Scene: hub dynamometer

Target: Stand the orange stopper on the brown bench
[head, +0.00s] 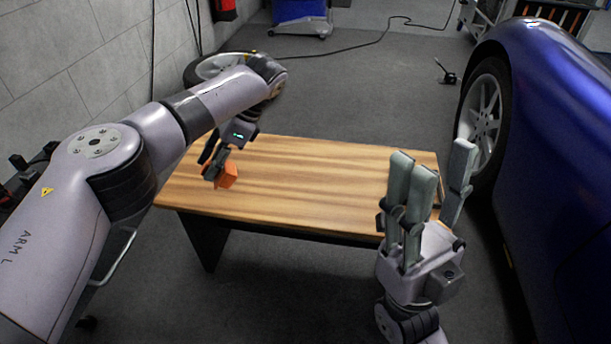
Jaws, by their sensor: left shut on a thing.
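The orange stopper (228,175) is a small blocky piece, seen at the left part of the brown bench (310,190). My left gripper (217,168) reaches down over the bench's left end and is shut on the stopper, its fingers hiding part of it. I cannot tell whether the stopper touches the bench top or hangs just above it. My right gripper (428,180) points up in front of the bench's right end, its fingers spread apart with nothing between them.
The bench top is bare from its middle to its right. A blue car (565,150) stands close on the right. A loose wheel (213,67) lies behind the bench at the left, near the grey wall (70,60). A black cable (350,45) crosses the floor behind.

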